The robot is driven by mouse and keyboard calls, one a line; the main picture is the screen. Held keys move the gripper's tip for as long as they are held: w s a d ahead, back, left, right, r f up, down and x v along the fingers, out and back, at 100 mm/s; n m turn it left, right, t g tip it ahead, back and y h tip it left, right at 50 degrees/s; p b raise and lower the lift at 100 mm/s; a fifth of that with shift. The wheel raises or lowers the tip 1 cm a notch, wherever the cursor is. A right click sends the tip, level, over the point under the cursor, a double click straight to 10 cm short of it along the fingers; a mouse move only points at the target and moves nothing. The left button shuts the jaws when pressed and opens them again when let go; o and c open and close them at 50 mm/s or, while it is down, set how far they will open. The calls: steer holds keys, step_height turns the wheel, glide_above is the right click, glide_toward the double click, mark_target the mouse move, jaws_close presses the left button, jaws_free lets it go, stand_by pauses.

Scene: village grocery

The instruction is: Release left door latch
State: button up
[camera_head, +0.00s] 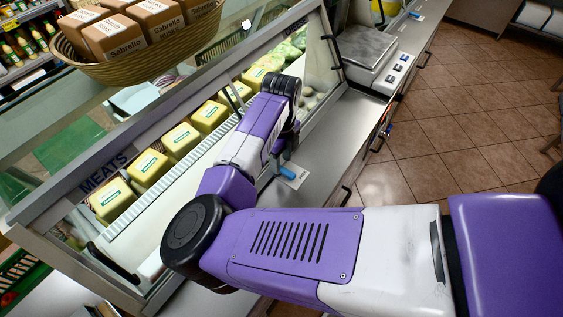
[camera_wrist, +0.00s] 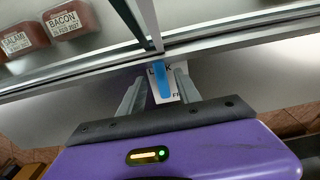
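The latch is a small blue lever (camera_wrist: 161,82) on a white label (camera_wrist: 175,93) at the display case's lower frame. The label's letters are partly covered. In the head view the blue latch (camera_head: 287,172) shows just beyond my arm. My gripper (camera_wrist: 159,76) is open, with one finger on each side of the lever; I cannot tell whether either finger touches it. The case's glass door (camera_wrist: 80,28) lies above the latch in the wrist view, its frame closed along the rail as far as I can see.
Yellow packages (camera_head: 148,167) line the case behind the glass. Packaged meats (camera_wrist: 68,20) show in the wrist view. A scale (camera_head: 368,50) stands at the counter's far end. A basket (camera_head: 140,45) sits on top. The tiled floor (camera_head: 470,110) at right is clear.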

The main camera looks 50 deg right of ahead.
mark_target(285, 172)
steer(key=shift+f, duration=1.3)
jaws_close()
